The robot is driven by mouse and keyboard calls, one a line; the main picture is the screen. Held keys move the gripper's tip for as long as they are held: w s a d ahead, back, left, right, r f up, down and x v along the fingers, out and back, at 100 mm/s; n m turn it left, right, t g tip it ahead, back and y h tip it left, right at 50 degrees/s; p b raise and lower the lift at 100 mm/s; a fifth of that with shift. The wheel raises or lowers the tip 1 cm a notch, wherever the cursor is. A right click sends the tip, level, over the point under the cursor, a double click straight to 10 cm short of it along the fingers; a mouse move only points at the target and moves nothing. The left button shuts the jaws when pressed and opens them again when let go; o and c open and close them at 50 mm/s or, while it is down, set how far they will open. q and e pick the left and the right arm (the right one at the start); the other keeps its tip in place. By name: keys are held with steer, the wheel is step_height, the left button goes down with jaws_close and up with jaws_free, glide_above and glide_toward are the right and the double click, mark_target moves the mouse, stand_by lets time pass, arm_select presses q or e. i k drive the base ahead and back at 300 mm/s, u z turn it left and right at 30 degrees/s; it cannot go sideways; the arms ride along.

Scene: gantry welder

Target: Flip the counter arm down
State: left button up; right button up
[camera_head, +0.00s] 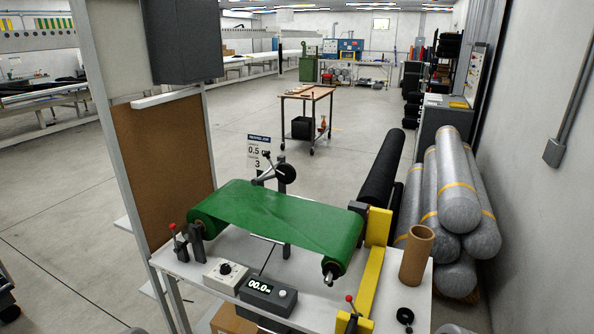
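A dark arm with a black wheel (286,173) stands at the far edge of the green sheet (280,219) on the bench; I take it to be the counter arm. It tilts upward, and its wheel appears raised above the sheet. A small ball-ended lever sticks up beside the wheel. A counter box (268,296) with a display reading 00.0 sits at the bench's front. Neither of my grippers is clearly in view.
The white bench (205,268) also holds a grey dial box (226,276), a red-knobbed clamp (179,243), a yellow bracket (372,265) and a cardboard tube (417,255). A brown board (165,165) stands at left. Open floor lies beyond.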

mark_target(285, 173)
steer(key=z, duration=0.5)
steer(key=k, duration=1.1)
steer(key=z, duration=0.05)
steer(key=i, duration=0.7)
steer(key=u, duration=0.95)
steer(key=i, duration=1.35)
steer(key=z, duration=0.1)
